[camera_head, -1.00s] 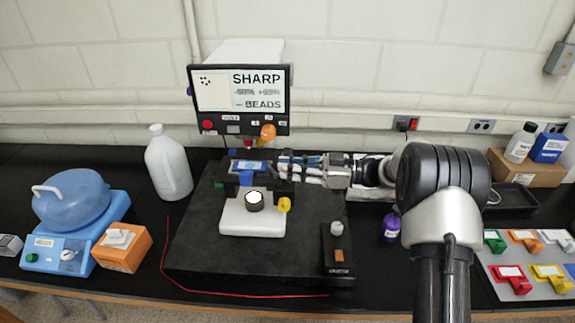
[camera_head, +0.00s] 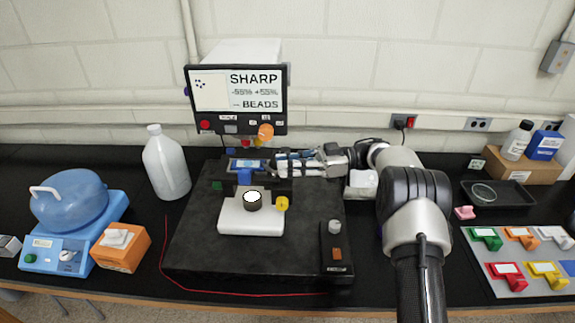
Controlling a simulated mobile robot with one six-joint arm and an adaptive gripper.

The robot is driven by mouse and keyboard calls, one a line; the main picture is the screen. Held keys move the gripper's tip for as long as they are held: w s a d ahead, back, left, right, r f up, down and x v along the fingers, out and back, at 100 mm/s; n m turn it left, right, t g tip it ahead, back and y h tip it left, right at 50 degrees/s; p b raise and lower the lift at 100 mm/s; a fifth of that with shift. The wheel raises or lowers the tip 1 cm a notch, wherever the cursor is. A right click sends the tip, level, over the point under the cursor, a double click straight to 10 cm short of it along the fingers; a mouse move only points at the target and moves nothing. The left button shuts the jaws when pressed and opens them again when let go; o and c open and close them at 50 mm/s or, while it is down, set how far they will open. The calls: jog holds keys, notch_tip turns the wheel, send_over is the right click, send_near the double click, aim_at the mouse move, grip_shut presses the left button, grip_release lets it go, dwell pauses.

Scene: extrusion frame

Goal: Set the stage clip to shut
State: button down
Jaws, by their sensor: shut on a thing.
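The microscope (camera_head: 252,219) has a white base and a dark stage. A pale blue slide (camera_head: 247,163) lies on the stage above a blue part (camera_head: 245,178). My gripper (camera_head: 279,163) reaches in level from the right, its fingertips at the right side of the stage. It is shut on a small part there, which appears to be the stage clip. The fingers hide most of that part, so I cannot tell the clip's position.
A monitor (camera_head: 237,100) reading SHARP stands behind the stage. A yellow knob (camera_head: 282,204) sits at the microscope's right. A white jug (camera_head: 166,165) stands at left. A black control box (camera_head: 336,247) is at front right of the dark slab (camera_head: 203,245).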

jog(key=c, duration=1.5)
grip_release()
jog(key=shift+c, duration=0.2)
jog(key=shift+d, duration=0.1)
jog(key=w+d, duration=0.1)
jog(key=d, duration=0.6)
jog(key=shift+w+d, duration=0.15)
